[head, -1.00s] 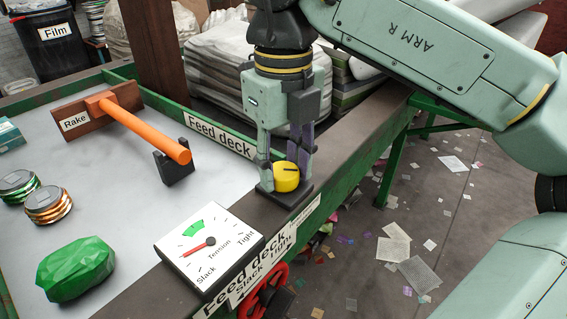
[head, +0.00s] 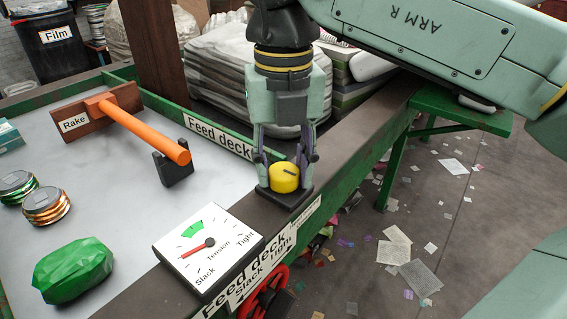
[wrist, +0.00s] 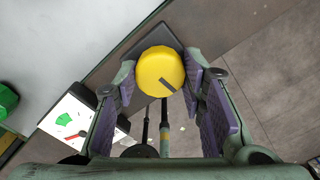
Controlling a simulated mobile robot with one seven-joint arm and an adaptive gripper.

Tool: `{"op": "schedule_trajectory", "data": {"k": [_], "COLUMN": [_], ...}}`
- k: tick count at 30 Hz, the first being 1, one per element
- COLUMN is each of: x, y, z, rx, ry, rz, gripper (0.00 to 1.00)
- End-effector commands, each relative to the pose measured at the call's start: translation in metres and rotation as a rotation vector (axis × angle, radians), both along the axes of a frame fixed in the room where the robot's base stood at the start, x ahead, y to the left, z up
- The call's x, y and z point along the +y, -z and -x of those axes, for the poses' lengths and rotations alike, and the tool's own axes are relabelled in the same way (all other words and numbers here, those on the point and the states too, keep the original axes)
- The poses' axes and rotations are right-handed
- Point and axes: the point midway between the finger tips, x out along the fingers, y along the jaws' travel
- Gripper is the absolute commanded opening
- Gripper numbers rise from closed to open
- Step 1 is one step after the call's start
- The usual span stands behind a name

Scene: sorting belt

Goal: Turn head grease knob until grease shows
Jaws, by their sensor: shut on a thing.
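The yellow round knob (head: 284,179) sits on a dark square base (head: 290,200) on the deck's edge rail. A short black mark shows on its top. My gripper (head: 285,164) points down over it, shut on the knob with one finger on each side. In the wrist view the knob (wrist: 160,72) lies between the purple-padded fingers, its mark pointing to the lower right. The visible part of the base looks plain and dark.
A tension gauge (head: 219,226) stands on the rail close by, its red needle towards Slack. A red handwheel (head: 268,290) is below the rail. An orange-handled rake (head: 140,128), a green lump (head: 75,268) and can stacks (head: 47,205) are on the deck.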

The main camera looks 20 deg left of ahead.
Motion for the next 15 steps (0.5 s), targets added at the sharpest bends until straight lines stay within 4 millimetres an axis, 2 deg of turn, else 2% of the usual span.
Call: {"op": "schedule_trajectory", "data": {"k": [8, 9, 15], "x": [0.0, 0.0, 0.0001], "y": [-0.0006, -0.0006, -0.0004], "z": [-0.0006, -0.0006, -0.0003], "rx": [-0.002, -0.002, -0.001], "ry": [0.001, 0.001, 0.0], "rz": [-0.001, -0.001, 0.0], "gripper": [0.09, 0.39, 0.52]}}
